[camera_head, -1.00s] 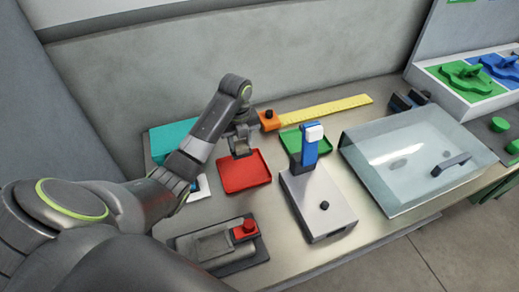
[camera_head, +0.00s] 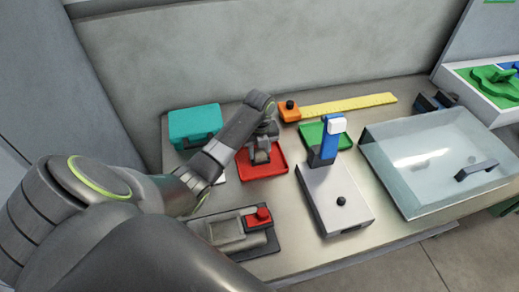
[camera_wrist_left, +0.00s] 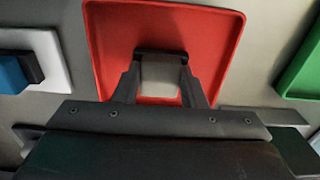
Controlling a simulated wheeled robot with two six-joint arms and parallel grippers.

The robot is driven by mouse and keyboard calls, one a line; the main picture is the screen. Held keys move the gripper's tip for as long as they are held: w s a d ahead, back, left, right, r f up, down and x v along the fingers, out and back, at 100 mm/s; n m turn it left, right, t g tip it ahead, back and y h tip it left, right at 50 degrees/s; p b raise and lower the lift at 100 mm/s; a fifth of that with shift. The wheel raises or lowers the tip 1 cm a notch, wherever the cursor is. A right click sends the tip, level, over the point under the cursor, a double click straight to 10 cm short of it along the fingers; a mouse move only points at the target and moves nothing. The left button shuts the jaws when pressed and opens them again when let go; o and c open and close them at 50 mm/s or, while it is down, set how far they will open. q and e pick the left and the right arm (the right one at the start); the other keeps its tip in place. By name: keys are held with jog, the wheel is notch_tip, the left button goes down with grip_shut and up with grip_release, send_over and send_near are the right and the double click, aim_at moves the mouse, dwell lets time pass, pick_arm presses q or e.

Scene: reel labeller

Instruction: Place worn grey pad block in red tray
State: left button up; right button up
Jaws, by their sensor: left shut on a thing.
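The red tray (camera_head: 283,167) lies flat on the metal table, left of the white device; it also fills the top of the left wrist view (camera_wrist_left: 220,45). My left gripper (camera_head: 262,157) points down over the tray, low and near its middle. It is shut on the grey pad block (camera_wrist_left: 160,78), which shows pale grey between the two dark fingers (camera_wrist_left: 160,90) in the left wrist view. Red tray floor surrounds the block there. I cannot tell whether the block touches the floor. In the head view the gripper hides the block. My right gripper is not in view.
A white device with a blue lever (camera_head: 333,195) stands right of the tray, a green tray (camera_head: 313,136) behind it. A teal box (camera_head: 195,122) is at left. A grey fixture with a red knob (camera_head: 258,218) lies in front. A clear-lidded case (camera_head: 430,150) fills the right.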

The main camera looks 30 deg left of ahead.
aim_at(260, 151)
pick_arm(q)
jog(key=shift+f, duration=0.1)
jog(key=o, duration=1.1)
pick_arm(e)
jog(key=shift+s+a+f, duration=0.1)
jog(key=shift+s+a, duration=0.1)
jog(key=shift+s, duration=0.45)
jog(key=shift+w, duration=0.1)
pick_arm(q)
jog(key=shift+r, duration=0.3)
notch_tip(260, 151, up, 5)
jog(key=shift+w+f+b, duration=0.1)
jog(key=shift+f+b, duration=0.1)
jog(key=shift+b, duration=0.4)
jog(key=shift+r+p, duration=2.95)
jog(key=shift+r, duration=0.6)
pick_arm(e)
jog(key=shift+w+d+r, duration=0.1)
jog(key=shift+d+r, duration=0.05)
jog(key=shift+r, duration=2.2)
